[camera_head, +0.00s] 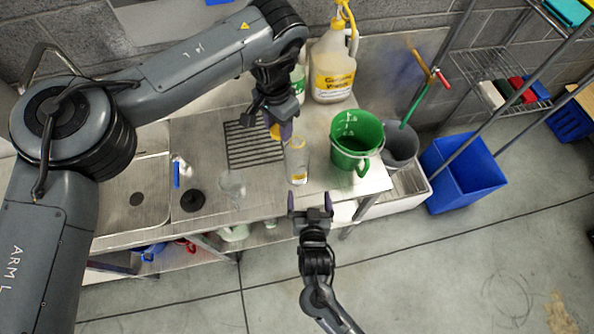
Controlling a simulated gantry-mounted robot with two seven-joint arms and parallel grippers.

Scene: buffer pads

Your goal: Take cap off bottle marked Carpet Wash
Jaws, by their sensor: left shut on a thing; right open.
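A large pale jug (331,62) stands at the back of the steel counter. Its yellow label carries dark lettering that is too blurred to read surely, and yellow parts show at its top. A small clear bottle (298,163) with a yellowish label stands in front, below my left gripper (279,130). My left gripper is shut on a small yellow thing (275,132), possibly a cap, beside the top of the clear bottle. I cannot tell whether the two touch. My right gripper (310,201) is open and empty at the counter's front edge, in front of the clear bottle.
A green bucket (356,139) stands right of the clear bottle. A clear glass (231,184) and black disc (192,200) are left, near the sink (135,190). A dark grate (250,146) lies on the counter. A blue bin (463,172) stands right.

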